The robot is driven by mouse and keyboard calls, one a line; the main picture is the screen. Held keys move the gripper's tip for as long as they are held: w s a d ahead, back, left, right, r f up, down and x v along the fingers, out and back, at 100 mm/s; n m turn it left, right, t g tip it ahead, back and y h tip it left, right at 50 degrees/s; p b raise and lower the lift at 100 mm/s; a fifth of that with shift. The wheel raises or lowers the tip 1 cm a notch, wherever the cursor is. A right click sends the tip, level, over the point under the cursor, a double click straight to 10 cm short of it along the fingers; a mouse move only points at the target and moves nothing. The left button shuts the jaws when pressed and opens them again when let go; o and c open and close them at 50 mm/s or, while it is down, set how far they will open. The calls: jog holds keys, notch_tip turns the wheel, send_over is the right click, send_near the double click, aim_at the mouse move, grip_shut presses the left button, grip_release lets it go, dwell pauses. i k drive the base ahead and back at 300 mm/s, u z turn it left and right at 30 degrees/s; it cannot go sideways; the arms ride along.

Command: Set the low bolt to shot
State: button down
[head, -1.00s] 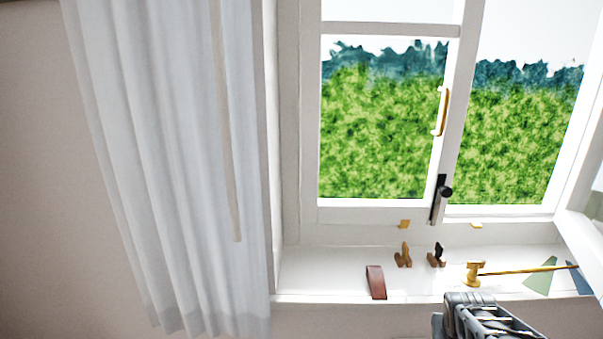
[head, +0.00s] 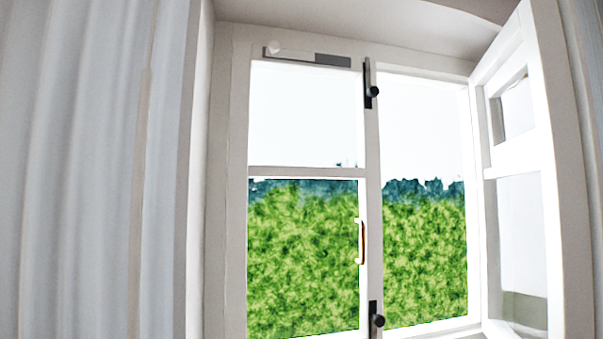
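The low bolt (head: 376,319) is a black plate with a round dark knob, upright at the foot of the window's middle stile, at the bottom edge of the head view. Its lower end is cut off, so I cannot tell whether it is shot. A matching upper bolt (head: 371,85) sits near the top of the same stile. The left sash (head: 305,172) appears closed. My gripper is out of view.
The right sash (head: 548,170) stands swung open into the room. A grey and white bar (head: 307,57) runs along the left sash's top rail. A pale curtain (head: 80,170) hangs at the left. The sill is out of view.

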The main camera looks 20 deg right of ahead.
aim_at(377, 320)
jog(key=z, duration=0.85)
jog(key=i, duration=0.4)
jog(key=u, duration=1.05)
